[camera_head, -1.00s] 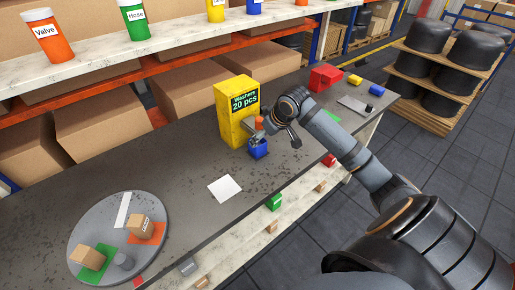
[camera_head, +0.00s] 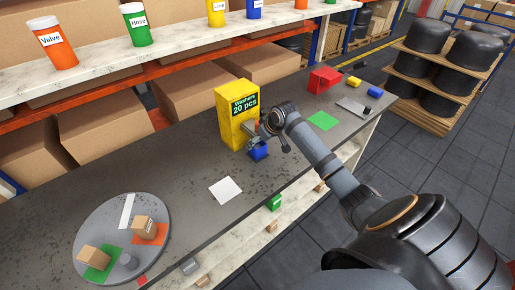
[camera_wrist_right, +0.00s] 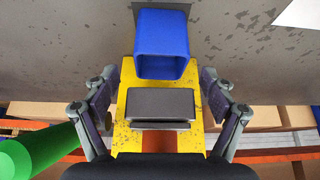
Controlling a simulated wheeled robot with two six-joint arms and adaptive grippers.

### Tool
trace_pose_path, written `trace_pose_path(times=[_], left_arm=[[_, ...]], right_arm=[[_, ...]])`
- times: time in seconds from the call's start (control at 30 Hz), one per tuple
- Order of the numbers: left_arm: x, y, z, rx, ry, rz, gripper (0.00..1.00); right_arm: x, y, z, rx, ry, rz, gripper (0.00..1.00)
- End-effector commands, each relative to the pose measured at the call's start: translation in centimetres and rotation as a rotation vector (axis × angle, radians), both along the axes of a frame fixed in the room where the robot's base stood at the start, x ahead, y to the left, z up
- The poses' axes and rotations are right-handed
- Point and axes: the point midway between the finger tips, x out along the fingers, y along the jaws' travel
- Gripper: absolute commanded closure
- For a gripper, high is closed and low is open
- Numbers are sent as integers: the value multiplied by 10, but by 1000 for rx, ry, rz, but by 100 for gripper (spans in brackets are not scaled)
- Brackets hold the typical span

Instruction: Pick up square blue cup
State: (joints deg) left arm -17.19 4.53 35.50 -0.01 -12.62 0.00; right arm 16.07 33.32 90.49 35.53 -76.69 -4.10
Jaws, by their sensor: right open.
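The square blue cup (camera_head: 259,153) stands on the grey workbench, right in front of the yellow washers box (camera_head: 233,122). In the right wrist view the cup (camera_wrist_right: 162,50) is at the top centre, with its square open mouth showing. My right gripper (camera_head: 256,134) is close to the cup, at its upper side by the yellow box. In the right wrist view the two fingers of my right gripper (camera_wrist_right: 160,98) are spread wide with the cup beyond their tips, not clasped. My left gripper is not in view.
A white square (camera_head: 225,190) lies left of the cup. A round grey turntable (camera_head: 85,226) with small boxes is at lower left. A red box (camera_head: 323,79), a yellow block (camera_head: 354,82) and a blue block (camera_head: 375,92) stand at the far right end. A shelf runs behind.

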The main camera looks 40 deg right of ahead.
Motion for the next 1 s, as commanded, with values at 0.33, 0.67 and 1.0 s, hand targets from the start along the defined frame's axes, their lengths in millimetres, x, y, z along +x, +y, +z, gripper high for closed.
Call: trace_pose_path(times=[0.33,0.67,1.0], left_arm=[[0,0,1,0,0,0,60],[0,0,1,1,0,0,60],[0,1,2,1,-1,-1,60]], right_arm=[[4,1,-9,-1,1,0,20],[4,1,-9,-1,1,1,65],[4,1,-9,-1,1,1,80]])
